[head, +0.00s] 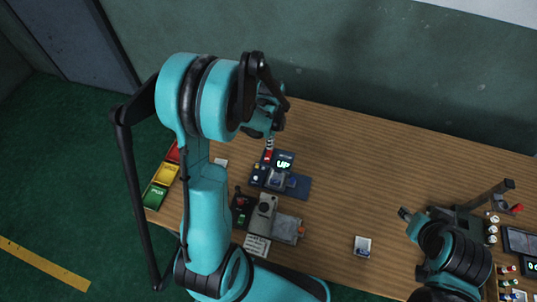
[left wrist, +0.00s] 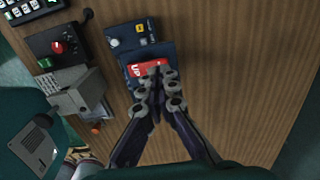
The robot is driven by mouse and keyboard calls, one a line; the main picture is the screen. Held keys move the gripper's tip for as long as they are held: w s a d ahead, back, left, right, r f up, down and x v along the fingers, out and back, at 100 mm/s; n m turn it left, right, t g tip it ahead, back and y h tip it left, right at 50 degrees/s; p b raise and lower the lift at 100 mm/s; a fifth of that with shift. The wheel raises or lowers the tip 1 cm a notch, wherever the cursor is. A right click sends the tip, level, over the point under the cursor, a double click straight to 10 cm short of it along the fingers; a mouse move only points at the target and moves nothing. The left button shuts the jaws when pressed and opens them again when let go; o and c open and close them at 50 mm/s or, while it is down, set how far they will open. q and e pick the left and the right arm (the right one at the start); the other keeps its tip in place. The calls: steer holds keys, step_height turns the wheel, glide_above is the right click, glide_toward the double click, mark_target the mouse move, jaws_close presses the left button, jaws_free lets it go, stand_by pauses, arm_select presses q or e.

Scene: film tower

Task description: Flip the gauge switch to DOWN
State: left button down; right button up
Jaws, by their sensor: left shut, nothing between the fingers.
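The gauge unit is a dark blue panel (head: 299,187) on the wooden table, with a dark display (head: 284,163) that reads UP. In the left wrist view, a red plate (left wrist: 136,70) marked UP sits on the blue panel (left wrist: 131,54). I cannot make out a separate switch lever. My left gripper (head: 268,148) is shut and empty, above the back of the unit. In the left wrist view, its closed fingertips (left wrist: 161,76) overlap the red plate's right side; I cannot tell whether they touch. My right gripper (head: 404,213) is over the table's right half; its fingers are unclear.
A grey machine (head: 263,214) and a control box with red and green knobs (left wrist: 56,49) stand beside the gauge unit. A small white box (head: 362,246) lies near the front. The table's middle is clear.

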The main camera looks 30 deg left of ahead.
arm_select(q)
steer(key=shift+f+b, duration=1.1)
steer(key=shift+f, duration=0.1)
stand_by(1.0)
steer(key=shift+r, duration=0.15)
steer(key=shift+r+p, duration=2.45)
steer(key=shift+r, duration=0.95)
